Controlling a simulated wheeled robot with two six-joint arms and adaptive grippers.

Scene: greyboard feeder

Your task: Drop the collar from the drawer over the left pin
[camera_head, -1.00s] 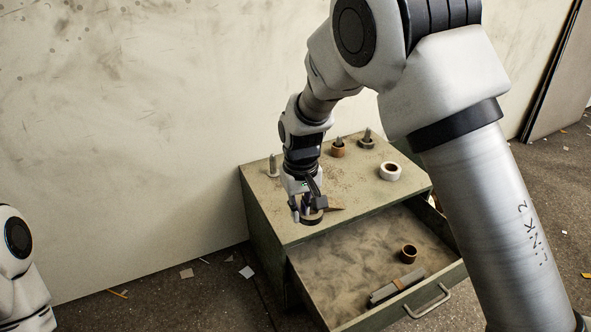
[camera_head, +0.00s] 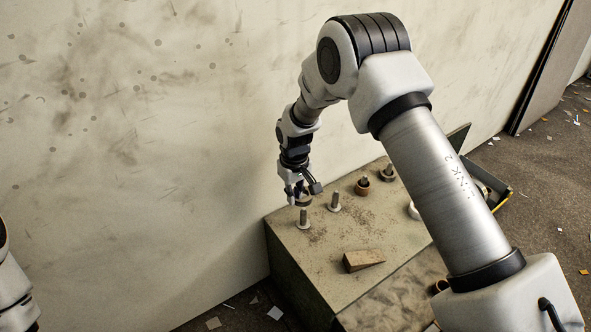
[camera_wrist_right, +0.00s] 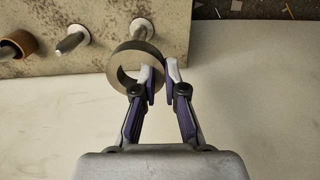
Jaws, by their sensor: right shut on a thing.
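My right gripper (camera_head: 301,198) is shut on a grey collar (camera_wrist_right: 126,66), pinching its wall; the collar shows as a dark ring (camera_head: 303,204) in the head view. The gripper hangs over the left pin (camera_head: 304,219), an upright metal pin on a pale round foot at the cabinet top's left end. In the wrist view the collar partly covers this pin (camera_wrist_right: 144,29), whose end shows above the ring; the height gap is unclear. My left gripper is out of view.
A bare second pin (camera_head: 334,203) stands close by. Behind it, one pin bears a brown collar (camera_head: 362,189) and another a dark collar (camera_head: 388,176). A brown wedge (camera_head: 364,261) lies near the cabinet's front. A white ring (camera_head: 413,211) is partly hidden by my arm.

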